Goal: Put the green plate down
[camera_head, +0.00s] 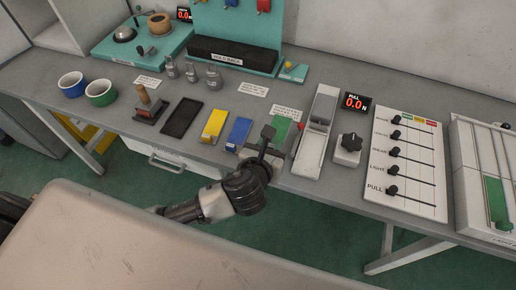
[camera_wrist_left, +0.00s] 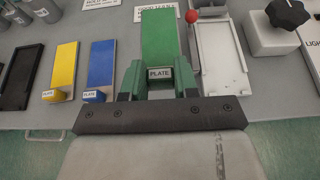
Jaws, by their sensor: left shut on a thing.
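The green plate (camera_head: 282,130) is at the front part of the bench, between the blue plate and a pale slotted fixture. In the left wrist view the green plate (camera_wrist_left: 161,38) points away from me, with a "PLATE" label on its near end block. My left gripper (camera_head: 267,142) is shut on that near block. In the wrist view my left gripper's fingers (camera_wrist_left: 160,82) sit on both sides of the label. I cannot tell whether the plate touches the bench. My right gripper is not in view.
The blue plate (camera_head: 238,133), yellow plate (camera_head: 214,125) and a black tray (camera_head: 181,117) lie to the left. The pale fixture (camera_head: 318,134) with a red knob (camera_wrist_left: 192,16) stands close on the right. A black dial (camera_head: 350,142) and slider panel (camera_head: 405,165) are further right.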

